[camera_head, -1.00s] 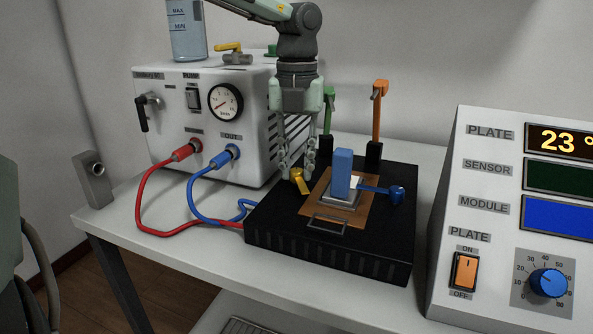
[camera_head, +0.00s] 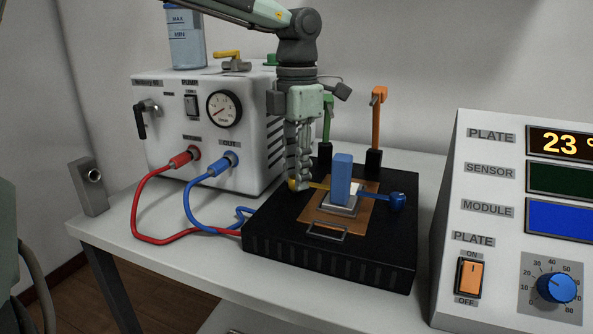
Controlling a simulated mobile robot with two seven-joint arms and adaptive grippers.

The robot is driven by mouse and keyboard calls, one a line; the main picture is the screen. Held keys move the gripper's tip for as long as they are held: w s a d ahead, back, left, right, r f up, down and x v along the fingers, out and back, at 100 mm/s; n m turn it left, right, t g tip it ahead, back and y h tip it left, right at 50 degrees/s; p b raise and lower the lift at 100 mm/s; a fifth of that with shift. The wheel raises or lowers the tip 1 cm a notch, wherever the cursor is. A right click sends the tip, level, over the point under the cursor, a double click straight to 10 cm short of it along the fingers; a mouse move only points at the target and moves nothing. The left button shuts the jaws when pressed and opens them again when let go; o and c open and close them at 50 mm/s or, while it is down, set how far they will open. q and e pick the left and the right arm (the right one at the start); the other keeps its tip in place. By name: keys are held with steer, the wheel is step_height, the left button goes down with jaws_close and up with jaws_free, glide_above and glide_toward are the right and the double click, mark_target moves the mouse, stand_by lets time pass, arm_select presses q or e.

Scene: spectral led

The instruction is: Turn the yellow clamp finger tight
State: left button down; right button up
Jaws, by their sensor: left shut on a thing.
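The yellow clamp finger (camera_head: 319,186) lies on the black plate block (camera_head: 268,236). It points right from under my left gripper toward the upright blue block (camera_head: 342,177), with its yellow base showing at the fingertips' left side. My left gripper (camera_head: 299,184) points down and is shut on the yellow clamp finger, hiding part of it. The blue clamp finger (camera_head: 377,190) with its knob (camera_head: 397,202) is on the right side, pointing at the blue block. My right gripper is not in view.
A white pump box (camera_head: 170,105) with red (camera_head: 150,190) and blue (camera_head: 192,205) hoses is at left. A control console (camera_head: 450,260) is at right.

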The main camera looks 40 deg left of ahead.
arm_select(q)
steer(key=shift+m, duration=2.2)
steer(key=c, duration=1.3)
jaws_free()
steer(key=shift+r, duration=0.1)
step_height(320, 180, up, 12)
steer(key=shift+f, duration=0.1)
